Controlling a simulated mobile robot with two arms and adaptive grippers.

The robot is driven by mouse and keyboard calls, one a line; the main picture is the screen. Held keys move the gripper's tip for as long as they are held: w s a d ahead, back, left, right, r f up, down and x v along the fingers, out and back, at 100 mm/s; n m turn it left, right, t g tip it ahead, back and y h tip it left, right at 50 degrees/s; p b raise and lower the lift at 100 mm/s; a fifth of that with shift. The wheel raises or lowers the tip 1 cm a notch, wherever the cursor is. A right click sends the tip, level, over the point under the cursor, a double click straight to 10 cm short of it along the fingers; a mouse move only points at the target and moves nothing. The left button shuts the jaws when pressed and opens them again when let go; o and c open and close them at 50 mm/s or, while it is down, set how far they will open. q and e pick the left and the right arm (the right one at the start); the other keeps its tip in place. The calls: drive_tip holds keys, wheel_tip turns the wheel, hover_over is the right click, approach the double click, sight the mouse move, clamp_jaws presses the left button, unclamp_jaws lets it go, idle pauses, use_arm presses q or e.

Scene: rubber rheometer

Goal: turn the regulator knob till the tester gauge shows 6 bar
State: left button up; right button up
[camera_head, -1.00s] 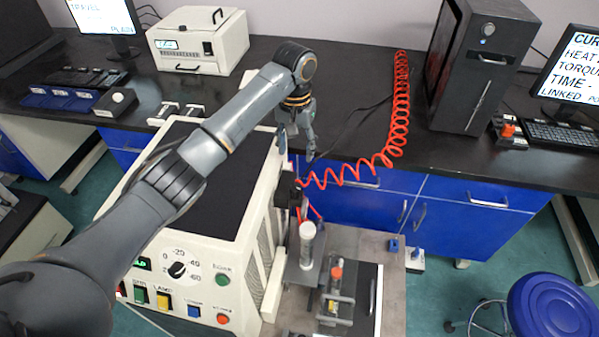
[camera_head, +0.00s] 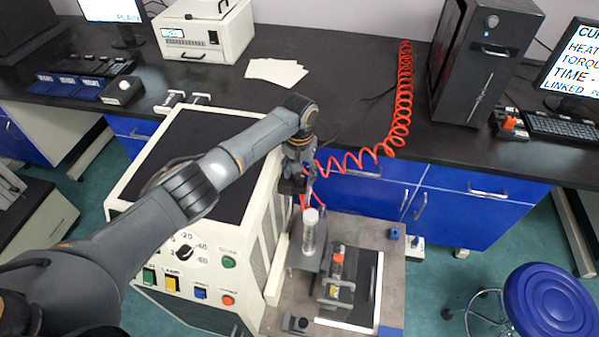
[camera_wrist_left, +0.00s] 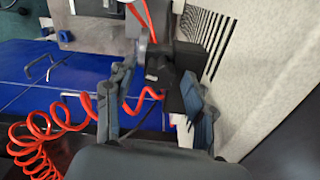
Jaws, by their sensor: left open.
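The cream tester (camera_head: 232,235) stands left of centre in the head view. A dark regulator block (camera_head: 290,187) is on its right side, with a red hose; it also shows in the wrist view (camera_wrist_left: 160,65). My left gripper (camera_head: 300,172) is at this block, pointing down and partly covering it. In the wrist view my left gripper (camera_wrist_left: 158,105) is open, one finger on each side of the block's near end. I cannot tell whether the fingers touch it. The knob's outline and the gauge face cannot be made out. My right gripper is not in view.
A coiled red hose (camera_head: 403,95) runs across the black bench to the regulator. A clear cylinder (camera_head: 313,232) and a small orange-topped fixture (camera_head: 337,275) stand on the plate beside the tester. A blue stool (camera_head: 552,307) is at the lower right.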

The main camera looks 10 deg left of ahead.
use_arm(q)
clamp_jaws()
drive_tip(key=shift+m, duration=0.3)
drive_tip(key=m, duration=0.2)
drive_tip(key=shift+r+m+p, duration=0.1)
drive_tip(key=shift+m+p, duration=0.3)
drive_tip(key=m, duration=0.4)
drive_tip(key=shift+m, duration=0.3)
drive_tip(key=m, duration=0.3)
drive_tip(key=shift+m, duration=2.3)
drive_tip(key=shift+d, duration=0.1)
